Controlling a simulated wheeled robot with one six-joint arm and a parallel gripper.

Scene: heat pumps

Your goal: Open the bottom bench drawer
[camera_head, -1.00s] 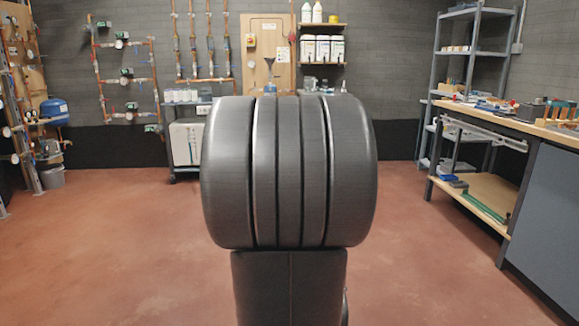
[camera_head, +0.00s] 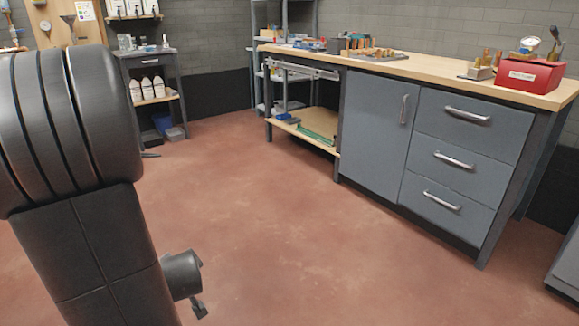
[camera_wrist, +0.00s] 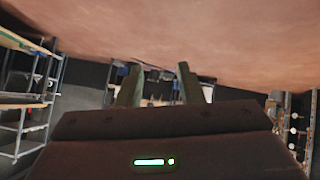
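The workbench has a column of three grey drawers at its right end in the head view. The bottom bench drawer (camera_head: 418,206) is shut, with its front flush with the others, and carries a silver bar handle (camera_head: 441,201). My gripper (camera_wrist: 160,72) shows in the wrist view with its two fingers apart and nothing between them. It is away from the drawer, which I cannot make out in the wrist view. My dark arm covers the left side of the head view.
Above are the middle drawer (camera_head: 460,168) and top drawer (camera_head: 455,122), both shut. A grey cabinet door (camera_head: 372,130) adjoins them on the left. A red box (camera_head: 530,82) stands on the benchtop. A grey unit (camera_head: 568,265) is at the right edge. The red floor before the bench is clear.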

